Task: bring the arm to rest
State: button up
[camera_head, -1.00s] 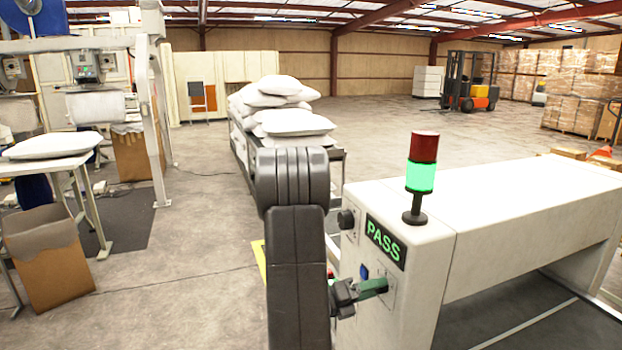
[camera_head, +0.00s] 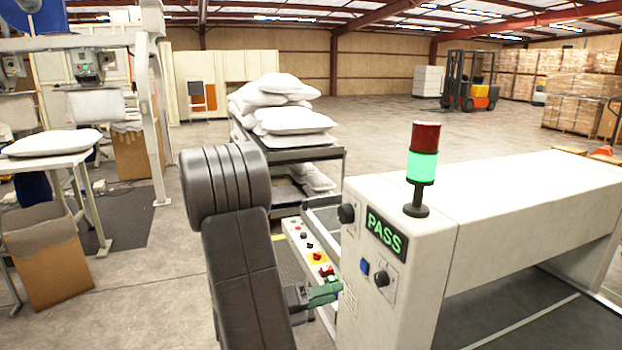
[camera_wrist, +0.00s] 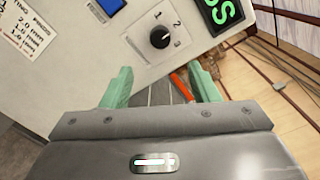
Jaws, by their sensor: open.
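My gripper (camera_head: 322,292) shows its green fingers beside the left end of the white machine (camera_head: 530,205), at the front of the view. In the wrist view my gripper (camera_wrist: 160,88) has its two green fingers spread apart with nothing between them. The machine's end panel carries a black rotary knob (camera_head: 382,279), a blue button (camera_head: 364,266) and a lit green PASS display (camera_head: 386,237). In the wrist view the knob (camera_wrist: 161,37) is beyond the fingers and apart from them, with the numbers 1, 2 and 3 around it.
A signal tower (camera_head: 421,168) glowing green stands on the machine. A control panel (camera_head: 312,252) with coloured buttons is close behind my gripper. White pillows (camera_head: 293,121) are piled on a rack behind. A cardboard box (camera_head: 47,254) stands at the left. Open floor lies between.

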aim_at(377, 281)
jog(key=p+x, duration=0.2)
jog(key=x, duration=0.9)
jog(key=shift+d, duration=0.35)
jog(key=shift+w+f+m+b, duration=0.15)
jog(key=shift+f+m+b, duration=0.15)
jog(key=shift+b, duration=0.25)
jog(key=shift+a+m+b, duration=0.1)
jog(key=shift+m+b, duration=0.5)
jog(key=shift+b, duration=0.25)
jog(key=shift+m+b, duration=0.7)
jog(key=shift+b, duration=0.15)
jog(key=m+b, duration=0.6)
jog(key=b, duration=0.2)
jog(key=shift+r+m+b, duration=0.15)
jog(key=shift+m+b, duration=0.75)
jog(key=shift+b, duration=0.2)
